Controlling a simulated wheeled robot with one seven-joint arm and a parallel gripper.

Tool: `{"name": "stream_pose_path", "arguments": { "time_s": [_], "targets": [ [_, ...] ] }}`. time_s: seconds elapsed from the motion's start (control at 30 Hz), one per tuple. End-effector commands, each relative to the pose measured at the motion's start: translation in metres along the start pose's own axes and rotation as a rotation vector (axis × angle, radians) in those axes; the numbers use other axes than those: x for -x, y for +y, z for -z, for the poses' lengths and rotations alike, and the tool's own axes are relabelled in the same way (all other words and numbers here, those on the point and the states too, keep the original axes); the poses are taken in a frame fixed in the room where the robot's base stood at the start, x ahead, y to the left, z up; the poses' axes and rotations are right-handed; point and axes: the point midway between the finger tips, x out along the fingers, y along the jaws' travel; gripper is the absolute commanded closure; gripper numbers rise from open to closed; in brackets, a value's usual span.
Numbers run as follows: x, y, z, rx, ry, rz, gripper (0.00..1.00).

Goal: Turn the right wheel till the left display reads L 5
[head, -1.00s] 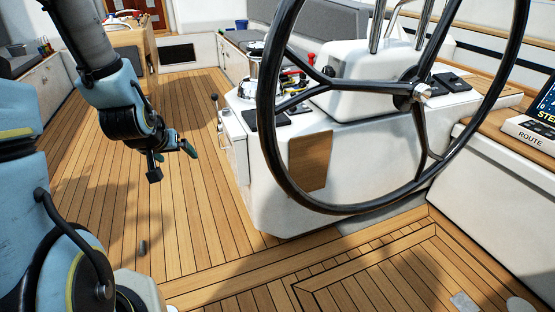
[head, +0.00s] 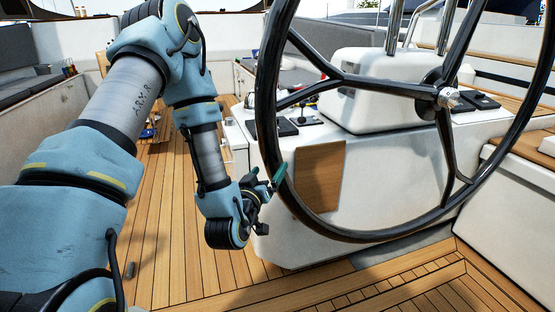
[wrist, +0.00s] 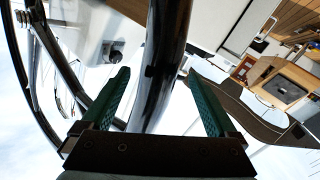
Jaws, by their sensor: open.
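A large black steering wheel (head: 331,233) stands upright on the right side of the head view, with black spokes meeting at a silver hub (head: 448,98). My gripper (head: 279,176) is at the lower left of its rim. In the wrist view the rim (wrist: 166,60) runs between the two green fingers of my gripper (wrist: 158,72), which are spread apart with a gap on each side. No display face can be read in either view now.
The white pedestal (head: 400,185) with a wooden panel (head: 318,176) stands behind the wheel. Small black controls (head: 285,127) sit on its top. Planked floor (head: 180,230) is open at left. Benches line the far sides.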

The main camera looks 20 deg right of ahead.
Motion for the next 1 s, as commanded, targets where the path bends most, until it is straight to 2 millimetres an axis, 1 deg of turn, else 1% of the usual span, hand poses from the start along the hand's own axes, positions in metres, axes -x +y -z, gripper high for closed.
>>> {"name": "stream_pose_path", "arguments": {
  "time_s": [0.03,0.2,0.3,0.4,0.5,0.6,0.83,0.87,1.0],
  "targets": [
    [-0.011,0.001,0.003,0.0,0.004,0.0,0.06],
    [-0.043,0.0,0.002,0.0,0.002,0.001,0.06],
    [-0.059,0.0,0.002,0.0,0.002,0.001,0.06],
    [-0.07,0.0,0.001,0.0,0.001,0.001,0.06],
    [-0.078,0.0,0.001,-0.001,0.0,0.001,0.06],
    [-0.081,0.0,0.0,-0.001,-0.001,0.001,0.06],
    [-0.082,0.0,0.0,-0.001,-0.002,0.001,0.06],
    [-0.082,0.0,0.0,-0.001,-0.002,0.001,0.07],
    [-0.082,0.0,0.0,-0.001,-0.002,0.001,0.23]
  ]
}}
